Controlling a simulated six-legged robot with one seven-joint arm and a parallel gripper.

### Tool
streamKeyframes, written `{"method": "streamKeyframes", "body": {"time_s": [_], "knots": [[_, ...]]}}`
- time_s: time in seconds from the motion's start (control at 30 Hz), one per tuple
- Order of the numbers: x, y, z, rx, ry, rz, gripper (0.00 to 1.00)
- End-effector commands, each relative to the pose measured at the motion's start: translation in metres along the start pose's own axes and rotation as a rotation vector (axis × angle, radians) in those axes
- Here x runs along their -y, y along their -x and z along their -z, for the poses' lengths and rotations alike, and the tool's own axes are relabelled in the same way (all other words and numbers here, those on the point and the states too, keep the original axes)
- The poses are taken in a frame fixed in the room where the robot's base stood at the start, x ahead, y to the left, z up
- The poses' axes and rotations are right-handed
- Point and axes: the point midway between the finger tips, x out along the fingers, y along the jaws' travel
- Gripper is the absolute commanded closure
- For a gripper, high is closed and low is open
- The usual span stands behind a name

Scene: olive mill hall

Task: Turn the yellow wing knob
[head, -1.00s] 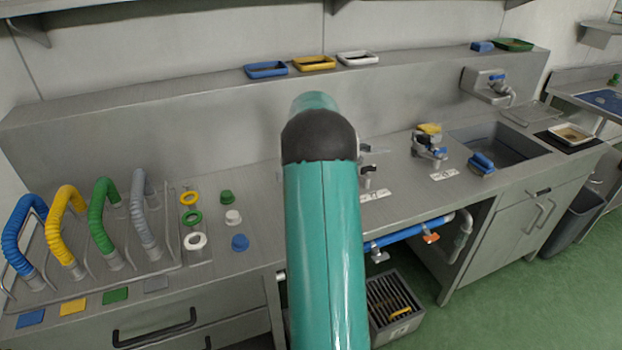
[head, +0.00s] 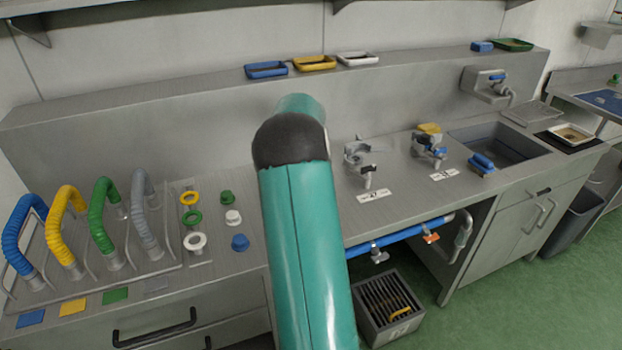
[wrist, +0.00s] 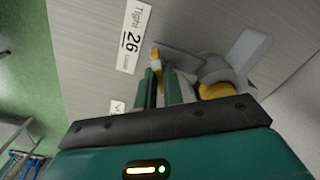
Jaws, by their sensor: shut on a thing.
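In the wrist view, my gripper (wrist: 160,86) has its two dark green fingers close together on a narrow yellow piece (wrist: 156,62), which I take for a wing of the yellow wing knob. The rest of the knob is hidden or cannot be made out. A grey plate (wrist: 178,56) lies just past the fingertips. A grey fitting (wrist: 212,70) with another yellow part (wrist: 214,90) stands to the right, partly hidden by the gripper body. In the head view my arm hides the gripper and the knob.
In the head view, a grey clamp-like fitting (head: 358,152) stands right of my arm, and a blue-handled tap fitting (head: 430,146) further right. Coloured hoses (head: 103,200) stand at left. A sink (head: 500,145) is at right.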

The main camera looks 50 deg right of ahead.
Motion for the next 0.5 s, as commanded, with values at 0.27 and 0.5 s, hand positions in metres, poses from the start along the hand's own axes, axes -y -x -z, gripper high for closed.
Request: {"method": "streamKeyframes", "body": {"time_s": [0.27,0.5], "knots": [[0.0009,-0.0001,-0.0004,-0.001,-0.256,0.0,1.0],[0.0005,-0.0001,-0.0001,-0.001,-0.439,0.0,1.0]]}}
